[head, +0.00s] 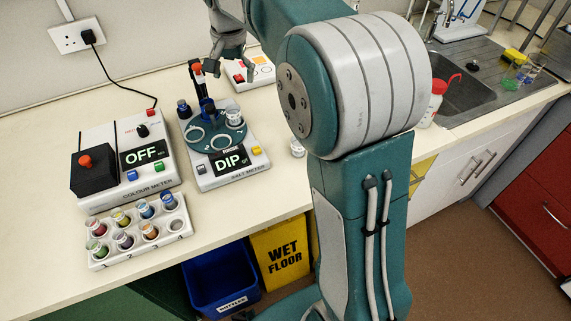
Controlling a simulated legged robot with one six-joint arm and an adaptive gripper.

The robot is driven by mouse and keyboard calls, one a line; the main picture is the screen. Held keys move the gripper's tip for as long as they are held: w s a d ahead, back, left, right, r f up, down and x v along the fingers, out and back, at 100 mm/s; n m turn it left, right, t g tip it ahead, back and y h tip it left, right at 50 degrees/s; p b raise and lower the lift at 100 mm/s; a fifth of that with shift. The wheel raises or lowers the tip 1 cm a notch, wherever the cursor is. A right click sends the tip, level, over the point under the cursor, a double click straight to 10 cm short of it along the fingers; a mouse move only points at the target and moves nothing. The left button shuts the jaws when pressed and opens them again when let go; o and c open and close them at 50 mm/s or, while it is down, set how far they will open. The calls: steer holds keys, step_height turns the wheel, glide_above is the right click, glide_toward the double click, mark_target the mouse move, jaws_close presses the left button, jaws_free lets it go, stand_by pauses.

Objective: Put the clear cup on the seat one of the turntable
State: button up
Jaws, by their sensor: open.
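The teal round turntable (208,130) sits on the salt meter (233,173), whose display reads DIP. A clear cup (234,118) stands upright at its right side. A dark blue cup (208,108) is at its back, under the red-topped probe (197,71). Two ring-shaped seats at the front look empty; seat numbers are not readable. Another small clear or whitish cup (297,148) stands on the bench right of the meter, close to my arm's outline. My gripper (227,72) is open, above and behind the turntable, apart from the cups.
The colour meter (127,158), display OFF, is farther left, with a white rack (139,237) of coloured cups in front. A white box with coloured buttons (250,72) is behind. My arm hides bench at right, before the sink (468,88).

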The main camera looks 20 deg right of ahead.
steer(key=s+r+n+t, duration=0.2)
steer(key=s+r+n, duration=0.15)
steer(key=s, duration=1.15)
steer(key=s+f+n+t, duration=0.2)
steer(key=s+f, duration=0.4)
steer(key=s, duration=0.7)
steer(key=shift+s+n, duration=0.35)
steer(key=shift+n, duration=0.4)
